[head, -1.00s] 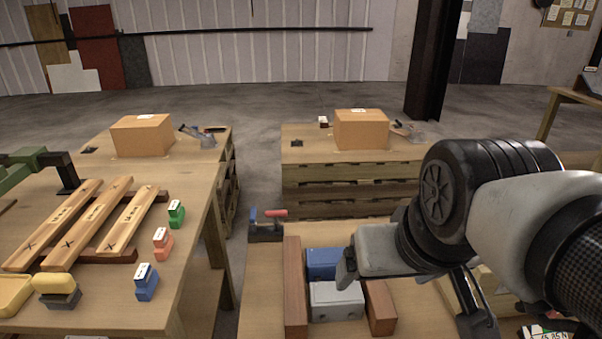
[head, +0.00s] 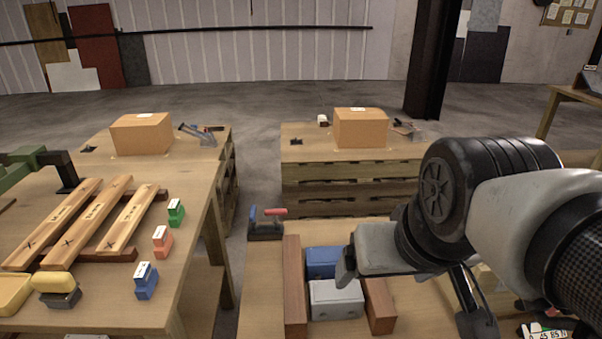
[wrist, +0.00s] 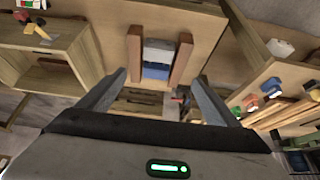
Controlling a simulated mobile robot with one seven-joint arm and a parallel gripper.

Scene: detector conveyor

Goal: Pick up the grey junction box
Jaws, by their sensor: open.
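The grey junction box (head: 336,300) lies on a wooden table between two brown wooden rails. A blue box (head: 322,262) sits right behind it between the same rails. In the wrist view the grey box (wrist: 159,52) shows upper centre, with the blue box (wrist: 156,71) just below it. My gripper (wrist: 162,76) is open and empty, its two fingers spread to either side of the boxes in that view. It is above the table and apart from the grey box. In the head view my arm covers the table's right part.
The left rail (head: 294,287) and right rail (head: 379,305) flank the boxes closely. A red-and-blue-handled tool (head: 267,224) lies at the table's back left corner. A workbench (head: 190,240) with planks and small coloured blocks stands left.

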